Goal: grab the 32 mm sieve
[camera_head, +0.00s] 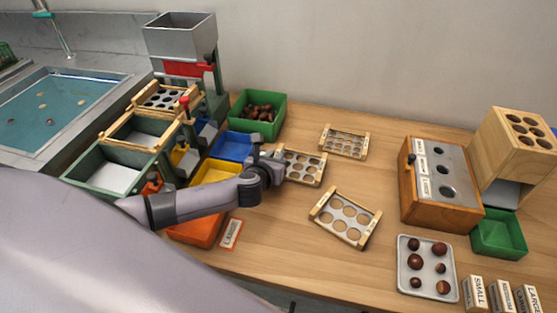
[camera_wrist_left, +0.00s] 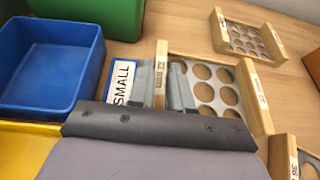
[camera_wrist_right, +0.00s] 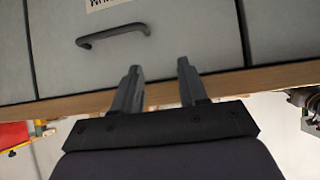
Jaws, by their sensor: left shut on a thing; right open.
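My left gripper (camera_head: 277,167) is shut on the left wooden rail of the middle sieve (camera_head: 305,168), a metal plate with round holes between two wooden rails. In the left wrist view, the fingers (camera_wrist_left: 173,88) close on the rail of this sieve (camera_wrist_left: 205,73), which appears to rest on the table. A sieve with smaller holes (camera_head: 344,142) lies behind it, and one with larger holes (camera_head: 346,216) lies in front. The size labels on the rails are too small to read surely. My right gripper (camera_wrist_right: 160,88) is open and empty, in front of a grey drawer front.
Blue (camera_head: 233,147), yellow (camera_head: 215,172) and orange (camera_head: 195,231) bins stand left of the sieves. A green bin of chestnuts (camera_head: 257,124) is behind. A wooden box with a holed top (camera_head: 440,184) and a chestnut tray (camera_head: 426,242) stand right. Clear table lies between.

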